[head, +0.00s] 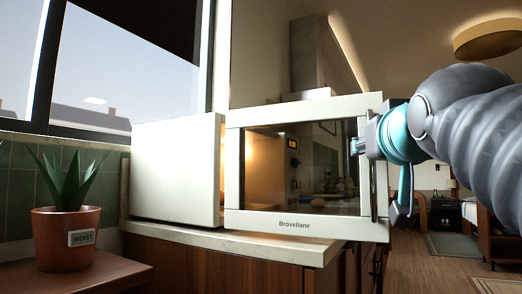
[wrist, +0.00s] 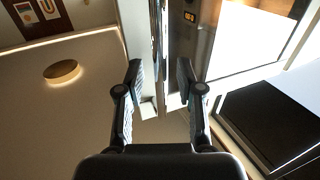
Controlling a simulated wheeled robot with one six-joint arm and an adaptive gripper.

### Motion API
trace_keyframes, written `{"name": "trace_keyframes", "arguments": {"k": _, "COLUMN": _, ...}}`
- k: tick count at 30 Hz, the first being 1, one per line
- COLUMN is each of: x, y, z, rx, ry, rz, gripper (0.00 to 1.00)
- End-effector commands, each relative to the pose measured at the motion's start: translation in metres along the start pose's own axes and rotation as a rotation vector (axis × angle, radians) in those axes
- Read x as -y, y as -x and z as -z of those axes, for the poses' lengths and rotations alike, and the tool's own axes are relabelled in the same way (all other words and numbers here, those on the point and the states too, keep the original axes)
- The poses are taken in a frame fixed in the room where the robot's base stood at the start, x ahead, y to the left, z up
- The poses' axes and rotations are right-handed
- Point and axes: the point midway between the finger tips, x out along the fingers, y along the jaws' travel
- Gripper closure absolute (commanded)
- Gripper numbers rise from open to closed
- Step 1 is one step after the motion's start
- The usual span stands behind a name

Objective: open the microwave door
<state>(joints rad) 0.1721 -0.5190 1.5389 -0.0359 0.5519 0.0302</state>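The microwave (head: 176,172) is a white box on the counter by the window. Its door (head: 300,222), white-framed with a dark glass window, stands partly open. The lit interior and the orange display show through the glass. The dark vertical handle (head: 373,195) is on the door's right edge. My gripper (head: 358,146) is at the upper part of this handle. In the wrist view my gripper (wrist: 160,72) has its two fingers apart, with the door's edge and handle region (wrist: 156,45) between and beyond them. I cannot tell whether a finger touches the handle.
A potted plant (head: 67,238) stands on a lower wooden surface at the left. The counter edge (head: 290,246) runs under the door. A range hood (head: 310,60) is behind. The floor (head: 430,272) at the right is open, with furniture farther back.

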Motion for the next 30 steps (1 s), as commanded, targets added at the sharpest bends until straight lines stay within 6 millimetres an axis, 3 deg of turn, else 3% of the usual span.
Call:
{"name": "trace_keyframes", "arguments": {"k": 5, "x": 0.000, "y": 0.024, "z": 0.001, "rx": -0.003, "ry": 0.000, "rz": 0.000, "gripper": 0.63}}
{"name": "trace_keyframes", "arguments": {"k": 16, "x": 0.000, "y": 0.097, "z": 0.000, "rx": -0.002, "ry": 0.000, "rz": 0.001, "gripper": 0.63}}
{"name": "trace_keyframes", "arguments": {"k": 22, "x": 0.001, "y": 0.114, "z": 0.000, "rx": 0.000, "ry": 0.000, "rz": 0.003, "gripper": 0.63}}
{"name": "trace_keyframes", "arguments": {"k": 30, "x": -0.001, "y": 0.119, "z": 0.000, "rx": -0.001, "ry": 0.000, "rz": 0.000, "gripper": 0.63}}
